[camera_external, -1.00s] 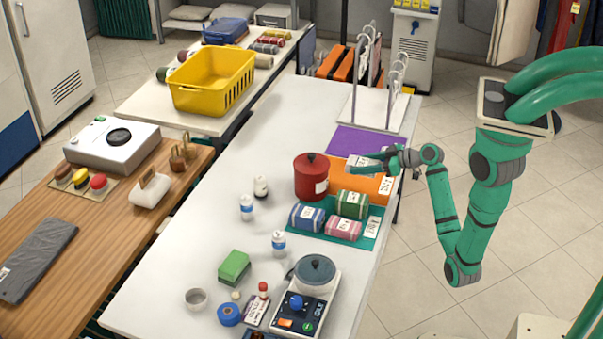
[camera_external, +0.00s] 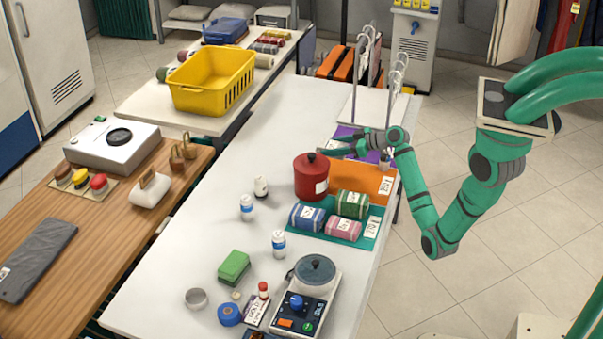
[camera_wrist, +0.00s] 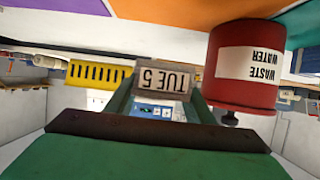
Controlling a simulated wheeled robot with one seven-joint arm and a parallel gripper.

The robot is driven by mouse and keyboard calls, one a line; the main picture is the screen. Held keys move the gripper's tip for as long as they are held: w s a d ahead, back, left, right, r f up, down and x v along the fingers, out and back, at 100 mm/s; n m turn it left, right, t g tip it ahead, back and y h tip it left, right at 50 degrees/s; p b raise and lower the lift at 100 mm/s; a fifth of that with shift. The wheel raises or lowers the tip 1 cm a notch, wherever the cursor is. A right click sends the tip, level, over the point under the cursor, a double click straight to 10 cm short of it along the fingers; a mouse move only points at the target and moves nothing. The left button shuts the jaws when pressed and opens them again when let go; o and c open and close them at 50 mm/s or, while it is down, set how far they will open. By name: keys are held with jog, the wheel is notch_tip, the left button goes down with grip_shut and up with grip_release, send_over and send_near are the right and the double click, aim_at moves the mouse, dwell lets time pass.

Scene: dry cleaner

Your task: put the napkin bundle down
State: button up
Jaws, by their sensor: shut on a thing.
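My gripper (camera_external: 340,147) is above the boundary of the purple mat (camera_external: 345,132) and the orange mat (camera_external: 372,180), behind the red pot. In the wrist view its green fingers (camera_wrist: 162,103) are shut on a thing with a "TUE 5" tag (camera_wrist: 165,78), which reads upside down. I take this for the napkin bundle; most of it is hidden, and the external view barely shows it. On the teal mat (camera_external: 318,228) sit a blue bundle (camera_external: 305,216), a green bundle (camera_external: 351,203) and a pink bundle (camera_external: 342,229), each with a tag.
The red "WASTE WATER" pot (camera_external: 311,177) stands close to my gripper; it also shows in the wrist view (camera_wrist: 243,85). A white rack (camera_external: 378,100) stands behind the purple mat. Small bottles (camera_external: 261,187) stand left of the pot. The table's left rear part is clear.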

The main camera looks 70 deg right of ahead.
jog(key=w+f, duration=0.1)
jog(key=w+d+f, duration=0.1)
jog(key=f, duration=0.1)
jog(key=w+d+f, duration=0.1)
jog(key=f, duration=0.1)
jog(key=shift+w, duration=0.15)
jog(key=shift+f, duration=1.5)
jog(key=shift+f, duration=0.1)
jog(key=o, duration=1.1)
jog(key=v, duration=0.5)
notch_tip(320, 180, up, 7)
jog(key=shift+r, duration=0.1)
